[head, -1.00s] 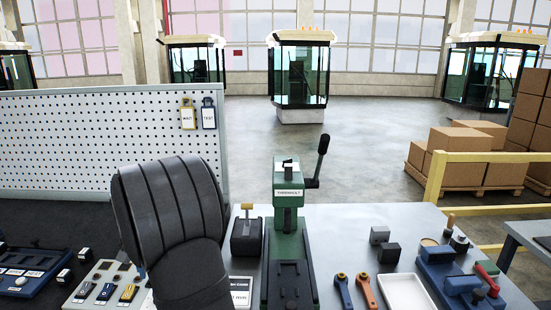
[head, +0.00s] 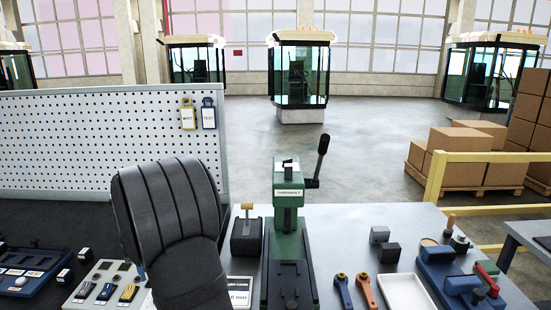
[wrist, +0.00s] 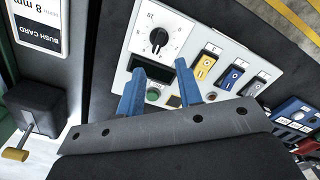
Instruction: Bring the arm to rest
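My gripper (wrist: 160,70) shows in the wrist view as two blue fingers on a grey plate. The fingers stand apart with nothing between them. Behind them is a pale control panel with a dial (wrist: 157,38), a green button (wrist: 153,94) and yellow and blue rocker switches. I cannot tell how far the fingertips are from the panel. In the head view my dark grey arm rises at the left of centre, and the gripper is hidden behind it.
A green press (head: 288,220) with a black lever stands right of my arm. A black box (head: 246,237) with a yellow handle sits beside it. A pegboard (head: 100,140) stands behind. A white tray (head: 406,294) and a blue fixture (head: 445,275) are at the right.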

